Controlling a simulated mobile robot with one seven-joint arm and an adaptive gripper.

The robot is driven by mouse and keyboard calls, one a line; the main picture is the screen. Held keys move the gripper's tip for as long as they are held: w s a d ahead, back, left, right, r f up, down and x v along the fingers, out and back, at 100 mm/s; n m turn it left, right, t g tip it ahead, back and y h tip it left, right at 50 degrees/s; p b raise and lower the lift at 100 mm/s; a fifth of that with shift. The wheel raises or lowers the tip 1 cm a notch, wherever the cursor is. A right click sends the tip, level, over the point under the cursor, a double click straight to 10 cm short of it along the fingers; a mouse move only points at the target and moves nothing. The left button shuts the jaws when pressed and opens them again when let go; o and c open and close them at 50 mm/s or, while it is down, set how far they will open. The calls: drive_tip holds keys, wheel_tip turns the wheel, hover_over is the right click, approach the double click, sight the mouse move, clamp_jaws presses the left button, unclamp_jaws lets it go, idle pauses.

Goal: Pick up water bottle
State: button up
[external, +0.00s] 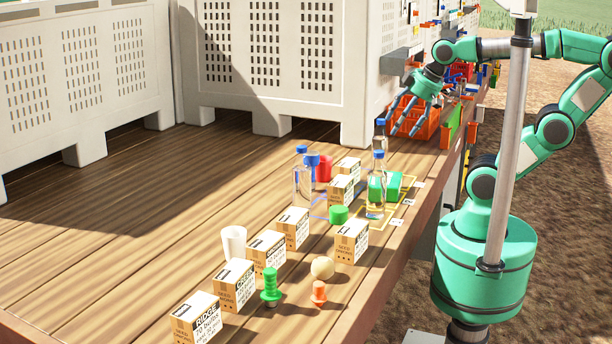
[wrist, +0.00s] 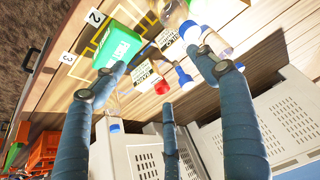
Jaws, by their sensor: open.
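Clear water bottles with blue caps stand on the wooden deck. In the external view one bottle (external: 303,187) stands left of the small cartons, with another blue cap just behind it. A taller clear bottle (external: 376,196) stands at the right beside a green box. A clear bottle with a blue cap (wrist: 115,128) shows near the left finger; other blue caps (wrist: 190,32) show near the right finger, partly hidden.
Small seed cartons (external: 268,250), a white cup (external: 234,243), a ball (external: 322,268) and green and orange pieces crowd the deck's front. Large slatted crates (external: 270,60) line the back. An orange bin (external: 416,120) sits below my gripper. The deck's left side is clear.

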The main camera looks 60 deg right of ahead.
drive_tip(key=n+g+p, duration=0.5)
drive_tip(key=n+p, duration=0.1)
drive_tip(key=p, duration=0.6)
hover_over(379, 151)
drive_tip(key=shift+d, duration=0.2)
drive_tip(key=shift+a+f+n+g+p, duration=0.3)
drive_tip(key=shift+a+f+n+p, duration=0.1)
drive_tip(key=shift+f+n+p, duration=0.1)
drive_tip(key=shift+f, duration=0.1)
drive_tip(key=shift+f, duration=4.2)
